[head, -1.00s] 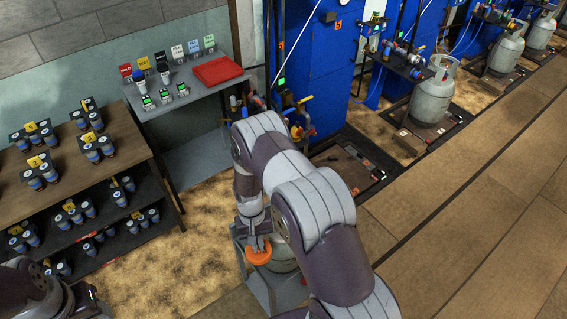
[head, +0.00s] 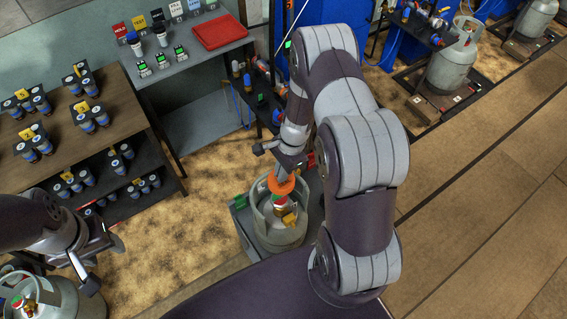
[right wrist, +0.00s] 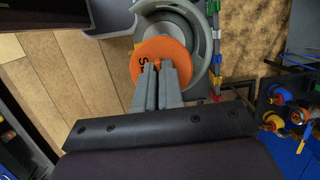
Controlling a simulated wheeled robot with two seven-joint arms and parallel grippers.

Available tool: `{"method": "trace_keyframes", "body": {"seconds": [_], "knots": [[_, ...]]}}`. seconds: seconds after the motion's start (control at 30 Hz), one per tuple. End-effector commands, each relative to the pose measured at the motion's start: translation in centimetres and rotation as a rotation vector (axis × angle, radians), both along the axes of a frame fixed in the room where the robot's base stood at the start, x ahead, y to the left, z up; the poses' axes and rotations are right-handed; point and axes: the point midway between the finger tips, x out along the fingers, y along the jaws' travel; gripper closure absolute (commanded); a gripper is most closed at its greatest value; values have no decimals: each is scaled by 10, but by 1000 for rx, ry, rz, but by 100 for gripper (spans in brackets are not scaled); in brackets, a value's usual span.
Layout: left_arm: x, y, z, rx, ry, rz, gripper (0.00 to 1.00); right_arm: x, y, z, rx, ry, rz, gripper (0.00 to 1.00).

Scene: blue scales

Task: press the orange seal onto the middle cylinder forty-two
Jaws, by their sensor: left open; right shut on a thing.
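My right gripper (head: 291,163) is shut on the orange seal (head: 281,184), a round disc. It holds the seal at the top of a grey gas cylinder (head: 280,238), over its open collar and beside its red, white and yellow valve parts. The right wrist view shows the seal (right wrist: 150,60), with a dark letter on it, between the fingers (right wrist: 160,85) and overlapping the cylinder's collar (right wrist: 205,35). I cannot tell whether seal and valve touch. No number is readable on this cylinder. My left gripper (head: 98,264) is open and empty at the lower left.
Another grey cylinder (head: 75,300) stands below my left gripper. Shelves (head: 125,85) with several dark capped containers are at the left. More cylinders (head: 455,65) stand at the upper right. The tiled floor at right is clear.

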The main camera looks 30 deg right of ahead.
Motion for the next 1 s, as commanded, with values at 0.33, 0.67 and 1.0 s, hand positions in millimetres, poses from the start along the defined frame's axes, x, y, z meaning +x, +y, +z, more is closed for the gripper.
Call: {"method": "trace_keyframes", "body": {"seconds": [0.33, 0.67, 1.0], "knots": [[0, 0, -6, 0, 0, 0, 51, -1, 6, -2, 2, -12, 2, 100], [0, 0, -41, 0, 0, 0, 51, -1, 5, -44, 2, -11, 0, 100], [0, 0, -72, 0, 0, 0, 51, -1, 5, -81, 2, -12, 2, 100]]}}
